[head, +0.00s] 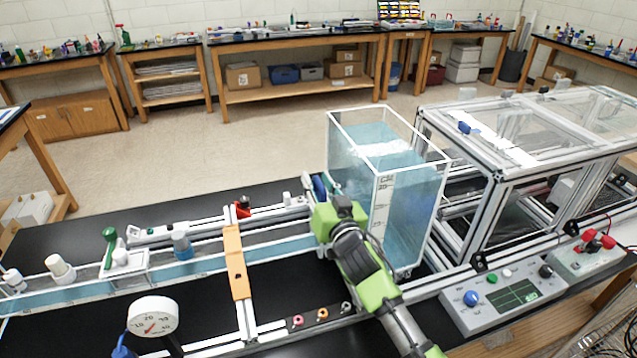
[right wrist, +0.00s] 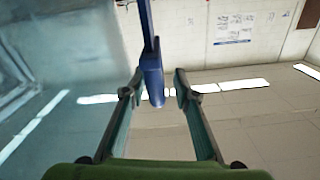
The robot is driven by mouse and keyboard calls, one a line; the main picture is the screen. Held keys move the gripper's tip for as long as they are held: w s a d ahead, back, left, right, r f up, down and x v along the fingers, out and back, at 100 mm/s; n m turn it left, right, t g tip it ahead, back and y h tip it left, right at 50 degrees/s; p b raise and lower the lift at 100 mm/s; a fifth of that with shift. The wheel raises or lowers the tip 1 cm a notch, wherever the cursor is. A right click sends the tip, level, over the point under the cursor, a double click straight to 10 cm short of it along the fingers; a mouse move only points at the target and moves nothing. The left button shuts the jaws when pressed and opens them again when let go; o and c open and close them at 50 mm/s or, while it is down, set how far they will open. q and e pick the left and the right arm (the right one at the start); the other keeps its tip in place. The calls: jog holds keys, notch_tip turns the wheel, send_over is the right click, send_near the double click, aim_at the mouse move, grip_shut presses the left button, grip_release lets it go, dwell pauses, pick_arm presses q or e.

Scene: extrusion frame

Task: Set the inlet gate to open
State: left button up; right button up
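A blue handle (head: 319,186), which looks like the inlet gate's, stands at the left side of the clear water tank (head: 409,215), where the channel (head: 210,262) meets it. My right gripper (head: 328,192) reaches up to this handle and partly hides it. In the right wrist view the blue handle (right wrist: 152,85) sits between the two fingertips of my right gripper (right wrist: 159,90). The fingers are apart, with a visible gap on the handle's right side; contact on the left is unclear. The gate plate and any setting marks cannot be made out. My left gripper is not in view.
An orange bridge piece (head: 236,262) crosses the channel left of my right arm. A round dial gauge (head: 153,316) stands in front. A grey control box (head: 503,297) lies right of my arm. A metal-framed clear enclosure (head: 530,150) stands behind it.

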jog(key=shift+f, duration=0.1)
jog(key=shift+s+d+f, duration=0.1)
jog(key=shift+s+d, duration=0.15)
jog(key=shift+s, duration=0.15)
jog(key=v, duration=1.1)
